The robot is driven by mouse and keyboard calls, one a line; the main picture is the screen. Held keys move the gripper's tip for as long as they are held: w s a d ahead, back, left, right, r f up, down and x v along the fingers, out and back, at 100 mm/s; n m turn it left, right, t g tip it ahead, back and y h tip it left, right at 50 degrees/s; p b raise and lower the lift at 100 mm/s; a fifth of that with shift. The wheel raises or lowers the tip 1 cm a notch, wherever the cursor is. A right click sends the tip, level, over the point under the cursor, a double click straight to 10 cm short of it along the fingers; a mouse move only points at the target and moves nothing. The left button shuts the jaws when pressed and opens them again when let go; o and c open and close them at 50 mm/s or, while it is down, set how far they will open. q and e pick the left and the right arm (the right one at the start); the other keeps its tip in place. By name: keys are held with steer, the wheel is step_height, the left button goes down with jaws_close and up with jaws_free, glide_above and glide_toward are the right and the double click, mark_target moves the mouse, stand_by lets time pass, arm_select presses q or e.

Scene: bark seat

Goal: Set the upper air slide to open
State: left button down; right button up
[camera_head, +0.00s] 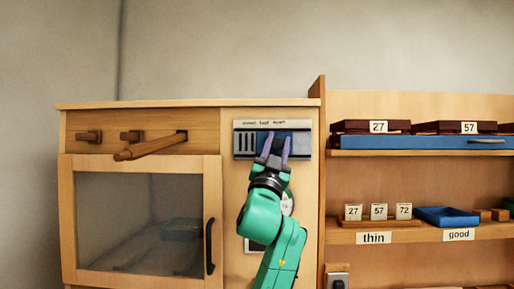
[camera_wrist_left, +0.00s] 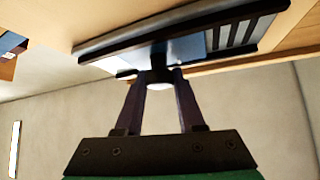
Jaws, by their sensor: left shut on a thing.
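The upper air slide (camera_head: 301,142) is a blue plate in a dark-framed panel on the cabinet's right part, with dark slots (camera_head: 245,142) showing at its left. A small label strip (camera_head: 264,122) with three words runs above it; the print is too small to read surely. My left gripper (camera_head: 274,146) is in front of the panel, its purple fingers pointing up and shut on the slide's small dark knob. In the left wrist view the fingers close on the knob (camera_wrist_left: 157,62), with the slots (camera_wrist_left: 235,36) to its right. My right gripper is not in view.
A wooden handle (camera_head: 150,145) sticks out left of the panel, above a glass door (camera_head: 140,225) with a dark handle (camera_head: 210,246). A pale dial (camera_head: 287,203) is partly behind my arm. Shelves with a blue tray (camera_head: 446,216) stand at the right.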

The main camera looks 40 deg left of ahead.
arm_select(q)
steer(key=shift+w+d, duration=0.45)
steer(key=shift+d, duration=0.2)
steer(key=shift+w+d, duration=0.45)
steer(key=shift+d, duration=0.15)
steer(key=shift+s+a, duration=0.1)
steer(key=shift+a, duration=0.15)
steer(key=c, duration=0.8)
jaws_free()
steer(key=shift+d, duration=0.1)
steer(key=shift+o, duration=1.4)
steer(key=shift+w+d, duration=0.15)
steer(key=shift+w, duration=0.1)
steer(key=shift+s+f, duration=0.15)
steer(key=shift+f, duration=0.05)
steer(key=b+v, duration=0.8)
steer(key=v, duration=0.6)
